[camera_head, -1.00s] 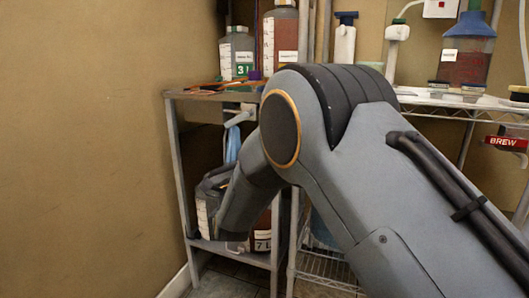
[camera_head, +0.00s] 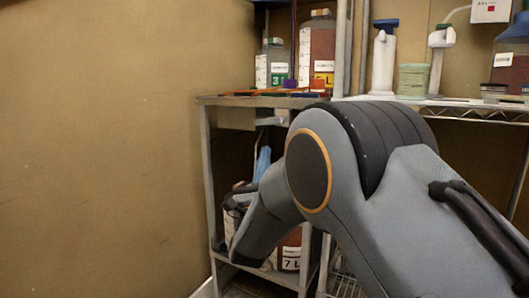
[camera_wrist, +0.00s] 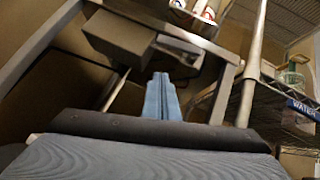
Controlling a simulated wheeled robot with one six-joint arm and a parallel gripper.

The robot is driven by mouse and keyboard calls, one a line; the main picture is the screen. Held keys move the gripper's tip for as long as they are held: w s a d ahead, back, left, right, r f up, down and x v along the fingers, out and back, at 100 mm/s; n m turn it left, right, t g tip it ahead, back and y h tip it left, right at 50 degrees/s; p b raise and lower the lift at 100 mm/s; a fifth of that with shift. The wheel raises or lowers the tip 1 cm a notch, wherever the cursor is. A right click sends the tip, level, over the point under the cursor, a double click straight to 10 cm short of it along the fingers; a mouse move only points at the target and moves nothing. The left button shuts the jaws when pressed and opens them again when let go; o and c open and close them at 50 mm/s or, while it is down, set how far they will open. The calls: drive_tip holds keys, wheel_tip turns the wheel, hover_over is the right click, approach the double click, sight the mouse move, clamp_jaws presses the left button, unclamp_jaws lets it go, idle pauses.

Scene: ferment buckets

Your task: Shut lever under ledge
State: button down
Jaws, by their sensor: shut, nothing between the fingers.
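The lever (camera_head: 270,117) is a pale grey bar beside a grey box (camera_head: 237,118) under the ledge (camera_head: 225,100) of the left rack. In the wrist view the lever (camera_wrist: 178,47) runs across just beyond my fingertips, beside the box (camera_wrist: 118,40). My gripper (camera_head: 263,152) has pale blue fingers, shut and empty, pointing up below the lever. In the wrist view the gripper (camera_wrist: 160,78) looks close to the lever; contact cannot be told. My arm hides part of the rack.
Bottles (camera_head: 272,62) and small items stand on the ledge. Containers (camera_head: 290,248) stand on the lower shelf behind my arm. A rack post (camera_head: 207,180) rises at the left. A wire rack (camera_head: 480,112) adjoins at the right. The left wall side is clear.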

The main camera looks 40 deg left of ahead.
drive_tip(key=a+p+v, duration=0.1)
drive_tip(key=p+v, duration=0.1)
drive_tip(key=v, duration=0.7)
drive_tip(key=shift+s, duration=0.3)
drive_tip(key=shift+r, duration=0.15)
